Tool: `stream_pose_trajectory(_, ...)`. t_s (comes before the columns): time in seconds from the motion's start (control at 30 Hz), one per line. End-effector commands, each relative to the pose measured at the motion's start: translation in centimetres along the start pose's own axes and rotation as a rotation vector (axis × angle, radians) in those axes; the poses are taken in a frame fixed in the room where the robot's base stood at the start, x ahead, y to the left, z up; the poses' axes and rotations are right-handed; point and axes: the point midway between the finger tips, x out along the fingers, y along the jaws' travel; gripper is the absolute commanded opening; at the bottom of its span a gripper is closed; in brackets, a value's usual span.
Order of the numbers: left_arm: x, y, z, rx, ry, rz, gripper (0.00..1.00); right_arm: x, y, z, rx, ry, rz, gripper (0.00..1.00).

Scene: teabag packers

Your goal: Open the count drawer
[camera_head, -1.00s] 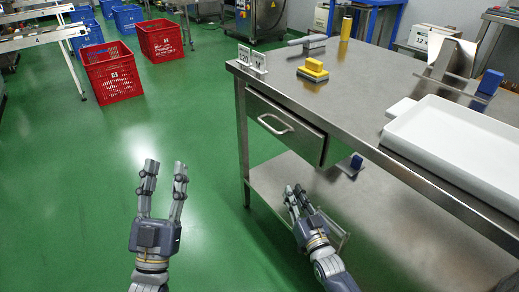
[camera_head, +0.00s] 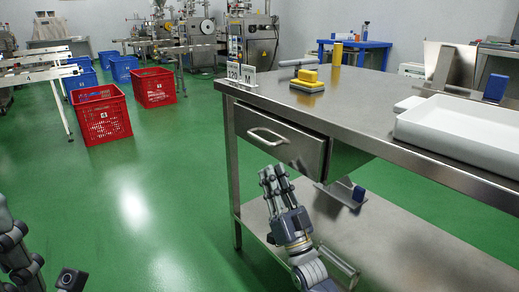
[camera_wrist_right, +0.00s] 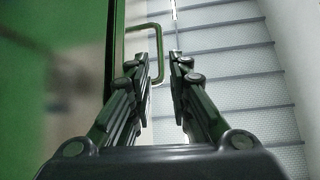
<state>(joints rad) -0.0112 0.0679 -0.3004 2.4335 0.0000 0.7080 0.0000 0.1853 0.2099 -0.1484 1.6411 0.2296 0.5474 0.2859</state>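The count drawer (camera_head: 285,142) is a steel drawer under the left end of the steel table, and its front looks shut. Its bar handle (camera_head: 268,135) is on the front; in the right wrist view the handle (camera_wrist_right: 159,45) shows as a bent bar beyond the fingers. My right gripper (camera_head: 274,178) is just below and in front of the drawer front. Its fingers are open with a narrow gap, in line with the handle's near side in the wrist view (camera_wrist_right: 162,72); I cannot tell whether they touch it. Dark jointed parts of my left arm show at the lower left corner.
The steel table (camera_head: 370,100) carries a white tray (camera_head: 465,130), a yellow block (camera_head: 307,81) and number signs (camera_head: 241,74). A lower shelf (camera_head: 400,235) lies beneath. Red crates (camera_head: 100,115) stand on the green floor at the left, which is otherwise open nearby.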

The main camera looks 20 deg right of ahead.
Motion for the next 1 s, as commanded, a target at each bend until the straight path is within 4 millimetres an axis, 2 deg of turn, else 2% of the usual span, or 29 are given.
stream_pose_trajectory(0.3,0.5,0.2,-0.4,0.007,0.049,0.019,0.4,5.6,0.0,0.1,0.0,0.003,-0.001,0.18)
stream_pose_trajectory(0.5,1.0,0.4,-0.6,0.01,0.07,0.028,0.4,8.1,0.0,0.1,0.0,0.001,0.0,0.18)
stream_pose_trajectory(0.7,1.2,0.4,-0.7,0.011,0.079,0.032,0.4,9.1,0.0,0.1,0.0,-0.002,0.001,0.18)
stream_pose_trajectory(0.97,1.3,0.4,-0.7,0.011,0.079,0.032,0.4,9.2,0.0,0.1,0.0,-0.002,0.001,0.18)
stream_pose_trajectory(1.0,1.3,0.4,-0.7,0.011,0.079,0.032,0.4,9.1,0.0,0.1,0.0,-0.002,0.001,0.09)
